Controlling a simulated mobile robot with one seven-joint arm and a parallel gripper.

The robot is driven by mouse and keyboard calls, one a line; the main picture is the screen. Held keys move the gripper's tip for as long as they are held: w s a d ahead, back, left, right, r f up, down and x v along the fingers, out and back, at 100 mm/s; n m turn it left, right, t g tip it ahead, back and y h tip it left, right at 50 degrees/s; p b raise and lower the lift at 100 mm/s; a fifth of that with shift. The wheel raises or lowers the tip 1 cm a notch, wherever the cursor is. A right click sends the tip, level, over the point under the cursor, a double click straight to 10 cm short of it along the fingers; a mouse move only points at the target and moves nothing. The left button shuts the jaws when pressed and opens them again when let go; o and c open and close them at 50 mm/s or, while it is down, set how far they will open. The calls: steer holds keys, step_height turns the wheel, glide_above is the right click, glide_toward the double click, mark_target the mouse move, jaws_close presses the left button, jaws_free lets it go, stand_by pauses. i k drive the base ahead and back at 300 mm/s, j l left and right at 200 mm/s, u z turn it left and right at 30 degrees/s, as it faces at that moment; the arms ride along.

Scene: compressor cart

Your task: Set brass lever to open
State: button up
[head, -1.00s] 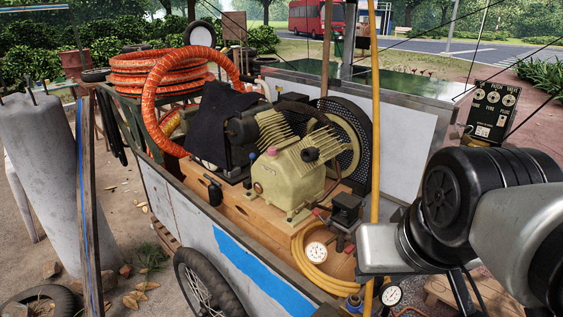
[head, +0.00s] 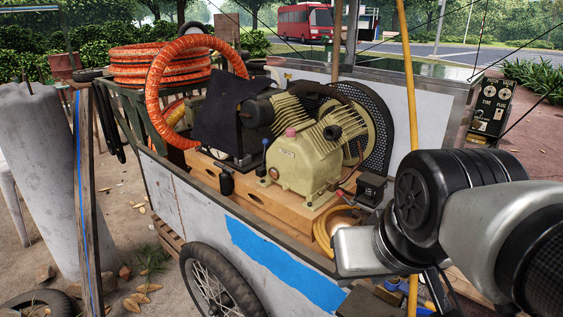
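I cannot make out a brass lever for certain in the head view. A small blue and brass-coloured fitting (head: 391,285) shows low at the cart's front right corner, beside the yellow hose (head: 408,130) and close to my arm. It is too small and partly covered to tell any handle position. My arm reaches in from the right, and its grey end link hangs over the cart's front right corner. Dark bars below that link move with the arm. I cannot tell whether they are my gripper's fingers, or whether anything is held.
The cream compressor (head: 300,165) stands on a wooden deck in the cart (head: 180,200). Orange hose (head: 160,68) is coiled at the back left. A wheel (head: 212,290) sticks out at the front. A dark control panel (head: 491,108) stands at the right.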

mark_target(320, 192)
steer(key=k+l+u, duration=0.15)
steer(key=u, duration=0.25)
steer(key=k+l+u, duration=0.25)
steer(key=u, duration=0.2)
steer(key=l, duration=0.05)
